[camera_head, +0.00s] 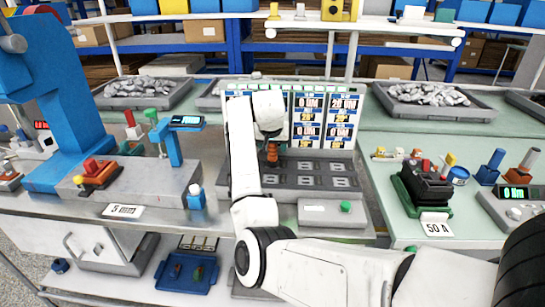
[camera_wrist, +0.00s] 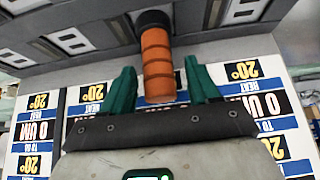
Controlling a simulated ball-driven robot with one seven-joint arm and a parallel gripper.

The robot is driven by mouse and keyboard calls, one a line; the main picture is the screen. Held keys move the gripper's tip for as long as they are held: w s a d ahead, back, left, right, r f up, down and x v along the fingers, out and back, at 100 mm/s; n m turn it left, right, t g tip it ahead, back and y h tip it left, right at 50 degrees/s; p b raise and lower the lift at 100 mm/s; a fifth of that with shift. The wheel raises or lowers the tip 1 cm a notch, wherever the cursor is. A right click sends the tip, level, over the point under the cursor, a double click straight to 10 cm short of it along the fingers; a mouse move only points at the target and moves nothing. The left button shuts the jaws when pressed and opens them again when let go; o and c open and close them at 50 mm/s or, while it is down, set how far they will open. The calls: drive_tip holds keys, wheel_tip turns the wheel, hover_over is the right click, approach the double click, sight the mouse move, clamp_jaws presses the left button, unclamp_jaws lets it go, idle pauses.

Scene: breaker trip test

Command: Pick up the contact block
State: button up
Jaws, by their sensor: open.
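An orange ribbed grip with a black collar (camera_wrist: 157,62) stands at the grey test fixture. It is small in the head view (camera_head: 272,153); I cannot tell for certain that it is the contact block. In the wrist view, which is upside down, my gripper (camera_wrist: 165,88) has its two green fingers open, one on each side of the orange grip, with gaps between. In the head view, my arm's white end is just above the grip and the fingers are hard to make out.
The grey fixture (camera_head: 310,167) has several sockets, and a panel of displays (camera_head: 338,118) stands behind it. A blue press (camera_head: 52,100) is at the left. A black block on a green base (camera_head: 425,187) sits at the right behind a "50 A" label. Trays of metal parts (camera_head: 432,97) stand farther back.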

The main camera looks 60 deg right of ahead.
drive_tip(key=shift+w+d+f, duration=0.1)
drive_tip(key=shift+d+f, duration=0.15)
drive_tip(key=shift+f, duration=0.2)
clamp_jaws()
idle(0.3)
